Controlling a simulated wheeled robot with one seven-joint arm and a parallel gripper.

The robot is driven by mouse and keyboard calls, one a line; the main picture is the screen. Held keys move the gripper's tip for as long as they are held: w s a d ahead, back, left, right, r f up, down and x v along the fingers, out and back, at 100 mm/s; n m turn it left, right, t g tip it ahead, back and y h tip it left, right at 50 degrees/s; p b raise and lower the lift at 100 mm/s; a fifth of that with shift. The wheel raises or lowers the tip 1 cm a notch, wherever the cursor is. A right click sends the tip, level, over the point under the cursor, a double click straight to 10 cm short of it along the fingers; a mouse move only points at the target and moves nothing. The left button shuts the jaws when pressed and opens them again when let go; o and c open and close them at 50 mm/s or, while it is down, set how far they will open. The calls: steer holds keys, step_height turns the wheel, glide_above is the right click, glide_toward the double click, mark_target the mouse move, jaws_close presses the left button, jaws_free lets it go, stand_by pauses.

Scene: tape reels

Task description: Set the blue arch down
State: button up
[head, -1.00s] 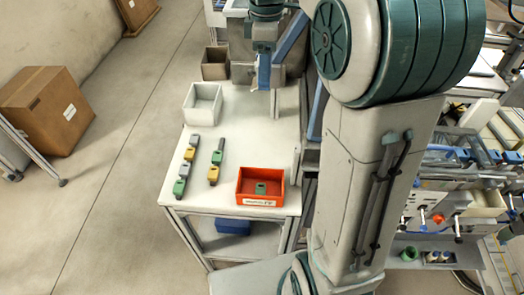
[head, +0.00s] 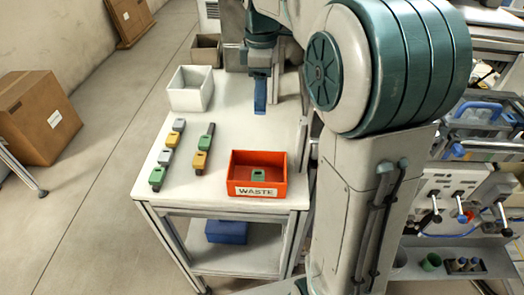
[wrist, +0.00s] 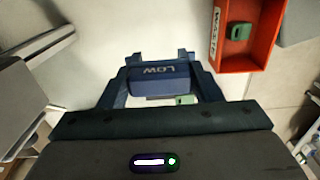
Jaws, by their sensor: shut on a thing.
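The blue arch (wrist: 160,86) is between the fingers of my gripper (wrist: 163,72) in the wrist view. It carries pale lettering, LOW, seen upside down. My gripper is shut on it. In the head view, the blue arch (head: 260,98) hangs below my gripper (head: 260,75) over the back part of the white table (head: 240,125). I cannot tell whether its lower end touches the table top.
A red-orange WASTE bin (head: 258,191) with a green block (head: 258,174) inside stands at the table's front right. Two rows of small coloured blocks lie to its left. A white bin (head: 190,98) stands at the back left. The middle of the table is clear.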

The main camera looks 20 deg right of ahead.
step_height(320, 180, down, 11)
steer(key=shift+r+b, duration=0.15)
steer(key=shift+b, duration=0.35)
steer(key=o, duration=1)
step_height(320, 180, up, 12)
steer(key=shift+r+p, duration=0.1)
steer(key=shift+p, duration=0.5)
